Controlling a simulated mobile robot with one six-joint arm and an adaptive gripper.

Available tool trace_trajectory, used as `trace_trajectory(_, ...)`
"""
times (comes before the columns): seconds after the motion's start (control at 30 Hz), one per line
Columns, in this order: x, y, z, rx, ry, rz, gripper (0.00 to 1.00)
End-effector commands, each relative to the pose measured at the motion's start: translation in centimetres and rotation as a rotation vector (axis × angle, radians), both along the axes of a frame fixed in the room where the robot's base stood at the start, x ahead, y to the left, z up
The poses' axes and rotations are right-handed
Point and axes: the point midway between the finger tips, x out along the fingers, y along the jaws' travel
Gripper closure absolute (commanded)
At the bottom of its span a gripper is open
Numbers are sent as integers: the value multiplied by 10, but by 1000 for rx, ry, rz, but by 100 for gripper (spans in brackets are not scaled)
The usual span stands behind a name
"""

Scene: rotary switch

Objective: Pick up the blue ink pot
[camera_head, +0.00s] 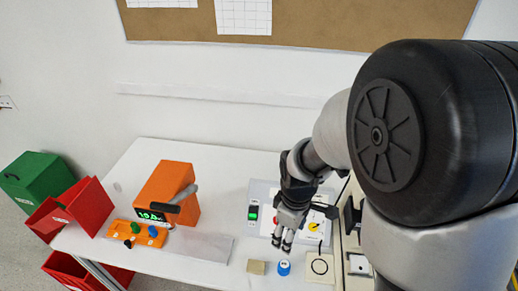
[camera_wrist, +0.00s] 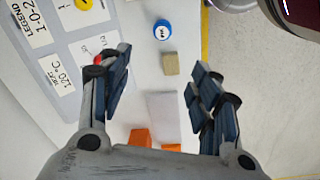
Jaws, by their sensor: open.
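The blue ink pot (camera_head: 284,268) stands upright on the white table near its front edge, with a white label on top. In the wrist view the pot (camera_wrist: 162,30) lies beyond my fingertips, near the top middle. My gripper (camera_head: 283,243) is open and empty, just behind the pot and above the table in the head view. In the wrist view its two fingers (camera_wrist: 160,62) are spread wide, with nothing between them in contact. The exact height of the fingertips above the table is hard to tell.
A beige block (camera_head: 256,267) sits just left of the pot. A switch panel (camera_head: 262,213) with a yellow knob (camera_head: 313,226) lies behind it. An orange device (camera_head: 165,190) and an orange tray (camera_head: 138,234) stand left. Red bins (camera_head: 90,205) are beyond the table's left side.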

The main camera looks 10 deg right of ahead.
Motion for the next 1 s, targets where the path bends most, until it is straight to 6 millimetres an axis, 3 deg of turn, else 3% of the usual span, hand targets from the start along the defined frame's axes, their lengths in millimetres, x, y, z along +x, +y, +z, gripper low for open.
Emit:
trace_trajectory(0.03,2,0,-15,-1,23,36,43)
trace_trajectory(0.2,6,0,-40,-3,49,111,43)
trace_trajectory(0.37,5,0,-67,-3,52,121,43)
trace_trajectory(0.7,5,0,-140,-3,52,119,43)
trace_trajectory(0.83,5,0,-157,-2,51,119,43)
trace_trajectory(1.0,6,0,-164,-2,48,118,43)
